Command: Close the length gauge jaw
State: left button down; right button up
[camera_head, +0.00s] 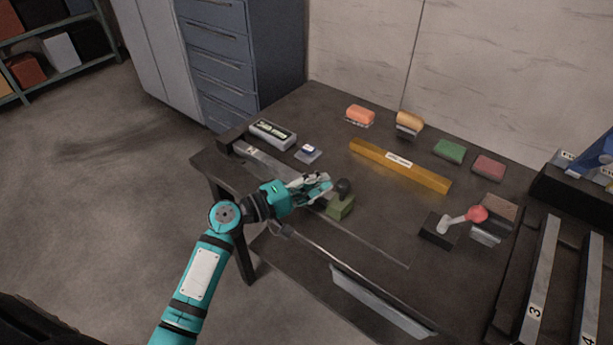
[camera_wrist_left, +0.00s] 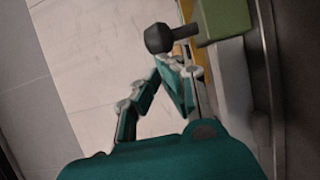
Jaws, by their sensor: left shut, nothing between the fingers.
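The length gauge lies along the near side of the dark table, with a grey rail (camera_head: 268,163) running from the left. Its movable jaw is a green block (camera_head: 342,209) with a black knob (camera_head: 343,187). In the wrist view the green block (camera_wrist_left: 226,18) and the knob (camera_wrist_left: 158,39) show at the top. My left gripper (camera_head: 325,181) is shut and empty, with its fingertips close to the left side of the knob. In the wrist view the fingertips (camera_wrist_left: 168,62) are just below the knob; I cannot tell whether they touch.
A yellow bar (camera_head: 400,166) lies behind the jaw. A display box (camera_head: 272,134) and a small button unit (camera_head: 308,153) stand at the left. Several coloured blocks line the back, including a green one (camera_head: 449,150). A red-knobbed lever (camera_head: 476,214) and numbered rails (camera_head: 541,285) are at the right.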

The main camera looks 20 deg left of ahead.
pick_arm(q)
jog(key=shift+d, duration=0.1)
jog(key=s+d, duration=0.1)
jog(key=d, duration=0.2)
jog(key=s+d+p, duration=0.1)
jog(key=d, duration=0.3)
jog(key=s+d, duration=0.1)
jog(key=d, duration=0.3)
jog(key=shift+s+d, duration=0.15)
jog(key=shift+s, duration=0.2)
